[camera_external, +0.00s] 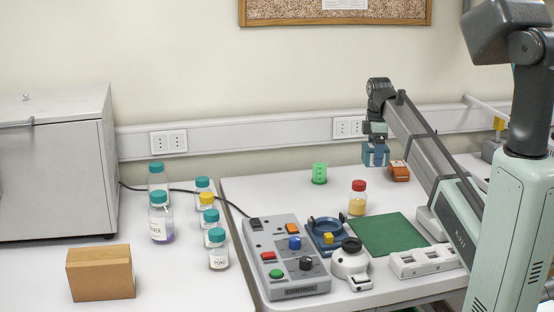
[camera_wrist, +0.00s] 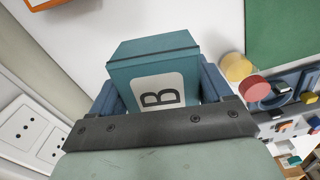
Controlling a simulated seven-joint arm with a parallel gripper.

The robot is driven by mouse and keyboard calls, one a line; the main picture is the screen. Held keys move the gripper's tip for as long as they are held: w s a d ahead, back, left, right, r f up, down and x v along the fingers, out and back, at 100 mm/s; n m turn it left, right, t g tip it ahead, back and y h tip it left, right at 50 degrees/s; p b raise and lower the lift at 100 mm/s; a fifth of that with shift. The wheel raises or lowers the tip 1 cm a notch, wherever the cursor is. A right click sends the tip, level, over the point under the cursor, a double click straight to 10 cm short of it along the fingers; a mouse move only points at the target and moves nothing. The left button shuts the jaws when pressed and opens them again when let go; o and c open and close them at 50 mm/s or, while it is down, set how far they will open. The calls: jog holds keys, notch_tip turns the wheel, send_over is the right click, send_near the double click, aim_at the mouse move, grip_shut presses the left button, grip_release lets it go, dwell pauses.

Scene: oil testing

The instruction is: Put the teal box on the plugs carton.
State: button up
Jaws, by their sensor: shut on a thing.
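My gripper (camera_external: 377,158) is shut on the teal box (camera_wrist: 152,50), with one blue finger on each side of it. The box has a pale label with a "B" and is held above the bench at the back right. A small orange carton (camera_external: 399,171) stands on the bench just right of and below my gripper; it may be the plugs carton, but its label is not readable. An orange edge (camera_wrist: 36,6) with a white face shows at the top left of the wrist view.
A green cup (camera_external: 319,174) and a red-capped jar (camera_external: 357,198) stand left of the arm. A green mat (camera_external: 388,234), a control box (camera_external: 287,258) and a blue dish lie nearer. A brown block (camera_external: 100,273) and several capped bottles are at left.

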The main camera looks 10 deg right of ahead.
jog(key=s+a+n, duration=0.3)
jog(key=a, duration=1.7)
notch_tip(320, 180, up, 10)
jog(key=n, duration=1.3)
send_over(83, 263)
jog(key=shift+f+n, duration=1.1)
jog(key=shift+f, duration=1.35)
jog(key=shift+f+n, duration=1.1)
jog(key=shift+f, duration=1.3)
